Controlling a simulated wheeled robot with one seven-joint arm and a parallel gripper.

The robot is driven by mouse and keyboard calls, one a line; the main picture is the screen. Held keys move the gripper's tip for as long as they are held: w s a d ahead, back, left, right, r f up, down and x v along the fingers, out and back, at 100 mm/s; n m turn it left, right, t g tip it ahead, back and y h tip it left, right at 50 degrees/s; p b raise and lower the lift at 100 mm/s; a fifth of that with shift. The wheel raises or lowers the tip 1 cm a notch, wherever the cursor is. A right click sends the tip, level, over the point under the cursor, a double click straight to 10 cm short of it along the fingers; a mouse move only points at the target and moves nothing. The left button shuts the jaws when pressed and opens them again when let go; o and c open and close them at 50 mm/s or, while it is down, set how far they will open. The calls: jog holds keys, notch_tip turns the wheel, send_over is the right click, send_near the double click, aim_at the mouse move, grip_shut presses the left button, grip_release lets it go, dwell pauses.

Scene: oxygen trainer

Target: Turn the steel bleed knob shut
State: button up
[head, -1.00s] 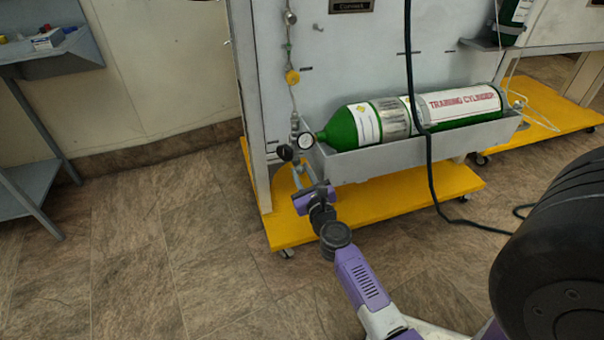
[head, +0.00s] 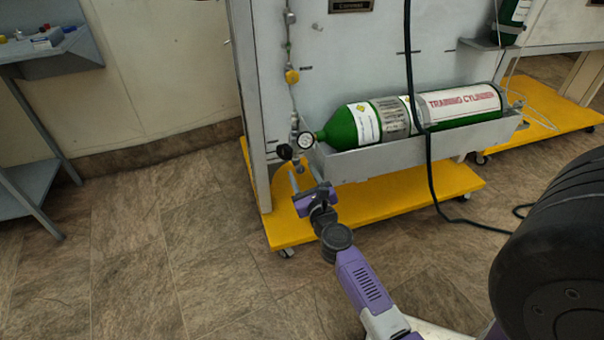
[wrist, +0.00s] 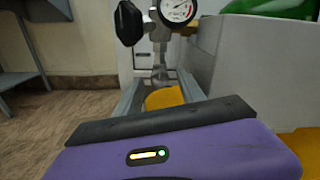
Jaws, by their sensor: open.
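The steel bleed knob (wrist: 160,76) appears to be the small grey metal piece below the valve body in the wrist view. It is small, and I cannot make out its turn position. My gripper (head: 302,176) is open, with its two fingers pointing toward the valve assembly. In the wrist view the fingers of my gripper (wrist: 157,92) lie left and right of the steel piece, with a gap on both sides. I see no contact. In the head view the knob is too small to tell apart from the fittings around it.
A black knob (wrist: 129,22) and a round gauge (wrist: 177,10) sit just above the fingers. A green cylinder (head: 440,113) lies in a grey tray (head: 400,152) to the right. A yellow base (head: 375,208) lies below. A dark hose (head: 430,165) hangs in front.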

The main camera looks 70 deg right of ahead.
jog(key=v, duration=0.7)
jog(key=shift+b, duration=0.4)
jog(key=s+a+r+n+t+y, duration=0.1)
jog(key=a+r+n+t+y, duration=0.15)
jog(key=a+n, duration=0.8)
jog(key=s+a+r+n+t+y, duration=0.25)
jog(key=a+n, duration=0.35)
jog(key=n, duration=0.9)
jog(key=s+a+r+n+g+y, duration=0.1)
jog(key=s+a+n+y, duration=0.4)
jog(key=a+n, duration=0.45)
jog(key=s+a+r+n+g+y, duration=0.1)
jog(key=s+a+n+y, duration=0.3)
jog(key=s+a+n, duration=0.5)
notch_tip(320, 180, up, 36)
jog(key=w+a+m+p, duration=0.1)
jog(key=p, duration=3.4)
jog(key=shift+w+p, duration=0.15)
jog(key=shift+p, duration=0.25)
